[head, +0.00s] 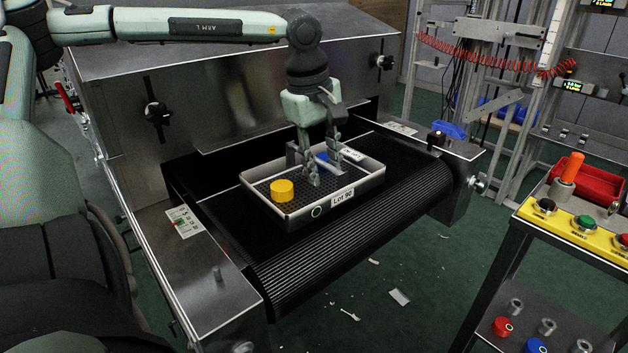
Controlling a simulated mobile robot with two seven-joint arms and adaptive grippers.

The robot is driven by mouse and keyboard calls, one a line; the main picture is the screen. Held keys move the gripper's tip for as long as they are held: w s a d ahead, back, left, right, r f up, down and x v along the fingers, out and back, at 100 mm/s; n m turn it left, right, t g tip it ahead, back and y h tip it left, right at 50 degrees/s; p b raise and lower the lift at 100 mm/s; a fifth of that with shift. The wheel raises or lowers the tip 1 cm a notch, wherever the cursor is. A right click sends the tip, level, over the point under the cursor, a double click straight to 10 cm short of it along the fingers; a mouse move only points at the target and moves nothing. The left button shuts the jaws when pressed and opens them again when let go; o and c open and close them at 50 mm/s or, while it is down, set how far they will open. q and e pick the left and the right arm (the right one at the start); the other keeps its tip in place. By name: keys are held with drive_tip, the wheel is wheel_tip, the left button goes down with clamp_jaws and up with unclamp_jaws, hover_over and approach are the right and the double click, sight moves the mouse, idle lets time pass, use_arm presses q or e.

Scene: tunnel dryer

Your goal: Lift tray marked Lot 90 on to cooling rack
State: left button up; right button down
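A shallow metal tray with a perforated floor (298,213) sits on the dark belt at the dryer's mouth. Its front label (343,195) reads Lot 90. A yellow cylinder (282,190) and a blue part (322,158), partly hidden by the fingers, are in the tray. My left gripper (323,172) points down over the tray, its fingers apart and their tips low inside the tray's outline. I cannot tell whether they touch anything. My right gripper is not in view. I cannot make out a cooling rack for certain.
The dryer hood (225,90) rises behind the tray. The belt (350,245) is bare in front of it. A cart with a yellow button strip (568,222) and a red bin (590,180) stands at right. Metal framing with a red coiled cable (480,52) stands behind. Scraps lie on the floor.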

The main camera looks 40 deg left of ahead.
use_arm(q)
clamp_jaws()
drive_tip(key=shift+r, duration=0.15)
idle(0.5)
